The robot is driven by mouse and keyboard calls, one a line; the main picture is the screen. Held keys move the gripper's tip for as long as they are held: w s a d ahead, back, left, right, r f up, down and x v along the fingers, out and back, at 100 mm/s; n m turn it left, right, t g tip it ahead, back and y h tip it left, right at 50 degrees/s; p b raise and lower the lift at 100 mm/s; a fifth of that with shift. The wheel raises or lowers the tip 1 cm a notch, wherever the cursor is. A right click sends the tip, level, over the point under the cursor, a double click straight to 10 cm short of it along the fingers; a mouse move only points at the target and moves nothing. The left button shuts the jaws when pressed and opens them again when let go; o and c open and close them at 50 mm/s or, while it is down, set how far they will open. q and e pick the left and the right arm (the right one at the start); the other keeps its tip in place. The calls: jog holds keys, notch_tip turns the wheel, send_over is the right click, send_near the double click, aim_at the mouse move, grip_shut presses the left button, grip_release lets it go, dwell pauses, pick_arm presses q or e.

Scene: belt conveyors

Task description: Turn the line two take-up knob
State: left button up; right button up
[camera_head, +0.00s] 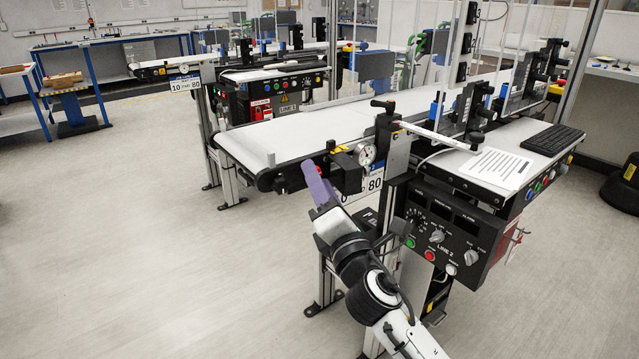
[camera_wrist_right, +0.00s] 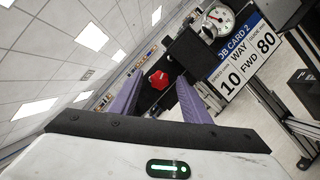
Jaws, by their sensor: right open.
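The line two take-up knob shows as a red lobed knob (camera_wrist_right: 159,79) on a dark block in the right wrist view. It appears between the fingertips of my right gripper (camera_wrist_right: 157,92), ahead of them, with no clear contact. The purple fingers are apart and nothing is held. In the head view my right gripper (camera_head: 309,168) is at the near end of the line two conveyor (camera_head: 300,135). The knob cannot be made out clearly there. My left gripper is out of view.
A dial gauge (camera_head: 366,153) and a job card (camera_wrist_right: 246,62) sit right of the gripper. The line two control panel (camera_head: 444,235) stands nearer, below a desk with a paper sheet (camera_head: 495,167) and keyboard (camera_head: 552,139). The floor to the left is clear.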

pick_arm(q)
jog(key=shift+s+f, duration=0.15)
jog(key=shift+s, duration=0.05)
pick_arm(e)
jog(key=shift+w, duration=0.1)
jog(key=c, duration=1)
pick_arm(q)
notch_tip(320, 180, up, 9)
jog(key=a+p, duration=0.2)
jog(key=p, duration=1)
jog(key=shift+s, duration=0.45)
pick_arm(e)
jog(key=shift+r+m+g+h, duration=0.1)
jog(key=shift+m+g+h, duration=0.3)
jog(key=shift+m, duration=1.1)
jog(key=shift+r+m+g+h, duration=0.15)
jog(key=shift+m+g, duration=0.45)
jog(key=shift+m, duration=0.9)
jog(key=shift+r+m+g+h, duration=0.1)
jog(key=shift+m+g+h, duration=0.35)
jog(key=shift+m, duration=1.05)
jog(key=shift+c, duration=0.2)
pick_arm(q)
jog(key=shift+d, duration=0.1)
pick_arm(e)
jog(key=o, duration=1)
jog(key=shift+o, duration=0.2)
